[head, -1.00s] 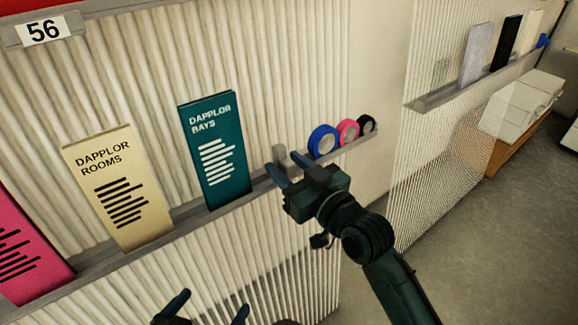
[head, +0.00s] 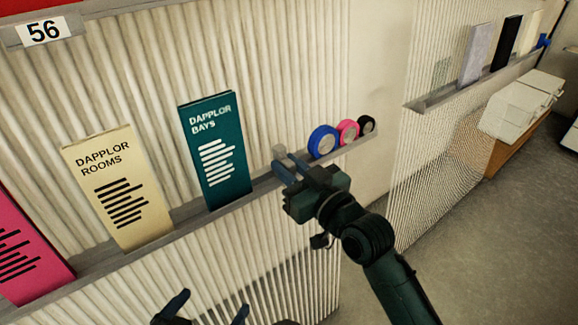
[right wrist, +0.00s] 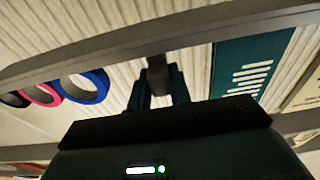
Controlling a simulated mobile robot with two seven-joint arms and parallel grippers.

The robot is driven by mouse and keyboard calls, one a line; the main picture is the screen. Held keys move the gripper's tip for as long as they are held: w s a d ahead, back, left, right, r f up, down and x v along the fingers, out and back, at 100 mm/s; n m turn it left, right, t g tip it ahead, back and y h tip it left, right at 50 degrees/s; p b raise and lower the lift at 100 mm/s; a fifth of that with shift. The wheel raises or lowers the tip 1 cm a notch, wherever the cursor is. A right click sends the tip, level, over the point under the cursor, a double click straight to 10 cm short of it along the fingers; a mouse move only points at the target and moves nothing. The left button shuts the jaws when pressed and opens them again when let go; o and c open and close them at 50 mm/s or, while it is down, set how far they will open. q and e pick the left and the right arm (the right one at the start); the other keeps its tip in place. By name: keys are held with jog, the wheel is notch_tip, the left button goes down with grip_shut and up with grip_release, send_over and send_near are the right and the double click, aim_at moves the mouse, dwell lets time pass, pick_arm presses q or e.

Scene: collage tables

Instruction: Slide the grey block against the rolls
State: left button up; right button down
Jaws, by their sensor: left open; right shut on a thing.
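The grey block (head: 278,152) stands on the wall ledge (head: 262,182), between the teal brochure and the rolls. My right gripper (head: 284,165) is shut on it; in the right wrist view the block (right wrist: 157,74) sits between the two fingers (right wrist: 159,92). The rolls stand on the ledge to the right: blue (head: 323,141), pink (head: 347,131) and black (head: 367,125). A gap separates the block from the blue roll. My left gripper (head: 203,306) is open and empty at the bottom edge, below the ledge.
The teal brochure (head: 217,150) stands to the left of the block, then a cream brochure (head: 118,188) and a pink one (head: 28,250). A ribbed panel is behind the ledge. Another ledge (head: 440,96) with upright items is further right.

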jog(key=shift+w+d, duration=0.45)
jog(key=shift+d, duration=0.2)
jog(key=shift+w+d, duration=0.45)
jog(key=shift+d, duration=0.15)
jog(key=c, duration=1.3)
grip_release()
jog(key=shift+v, duration=6.6)
jog(key=shift+c, duration=0.2)
